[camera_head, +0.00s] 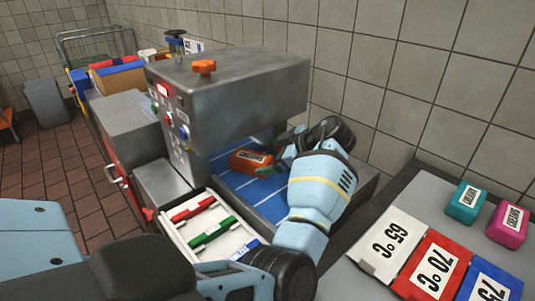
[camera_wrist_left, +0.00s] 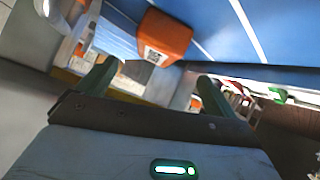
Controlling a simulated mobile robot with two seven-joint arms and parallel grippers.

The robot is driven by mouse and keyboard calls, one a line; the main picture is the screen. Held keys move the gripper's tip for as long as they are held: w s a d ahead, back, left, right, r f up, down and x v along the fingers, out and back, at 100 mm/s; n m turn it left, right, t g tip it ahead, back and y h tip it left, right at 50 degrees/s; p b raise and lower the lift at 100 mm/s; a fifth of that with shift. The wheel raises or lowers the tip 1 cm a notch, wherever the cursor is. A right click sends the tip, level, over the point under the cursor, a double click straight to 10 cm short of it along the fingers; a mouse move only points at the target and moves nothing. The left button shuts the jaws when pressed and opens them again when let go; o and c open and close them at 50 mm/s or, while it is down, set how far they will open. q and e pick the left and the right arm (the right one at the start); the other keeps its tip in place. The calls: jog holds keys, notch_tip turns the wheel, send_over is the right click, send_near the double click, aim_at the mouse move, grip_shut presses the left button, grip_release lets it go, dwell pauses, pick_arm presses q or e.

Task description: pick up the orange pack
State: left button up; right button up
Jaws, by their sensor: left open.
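The orange pack (camera_head: 248,160) lies on the blue surface with white lines, under the overhang of the grey machine. In the left wrist view, the orange pack (camera_wrist_left: 164,34) is beyond the open fingertips (camera_wrist_left: 157,72), and nothing shows held between the fingers. The pack appears apart from both fingers. My right gripper is not in view.
The grey machine (camera_head: 235,90) with an orange knob stands over the pack. A white tray (camera_head: 190,217) with red, green and blue bars is in front. At right, 65, 70 and 75 °C plates lie beside a teal pack (camera_head: 466,203) and a pink pack (camera_head: 508,224).

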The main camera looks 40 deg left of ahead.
aim_at(255, 159)
pick_arm(q)
jog(key=shift+s+a, duration=0.15)
jog(key=shift+s, duration=0.05)
jog(key=shift+s+a+f, duration=0.1)
jog(key=shift+s+a, duration=0.05)
jog(key=shift+a, duration=0.1)
jog(key=shift+x, duration=0.9)
jog(key=shift+a+f, duration=0.3)
jog(key=shift+a, duration=0.1)
jog(key=x, duration=0.2)
jog(key=p+x, duration=0.1)
jog(key=x, duration=0.1)
jog(key=shift+w+a, duration=0.1)
jog(key=shift+w, duration=0.3)
jog(key=shift+f, duration=0.1)
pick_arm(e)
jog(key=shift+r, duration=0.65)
pick_arm(q)
jog(key=c, duration=1.1)
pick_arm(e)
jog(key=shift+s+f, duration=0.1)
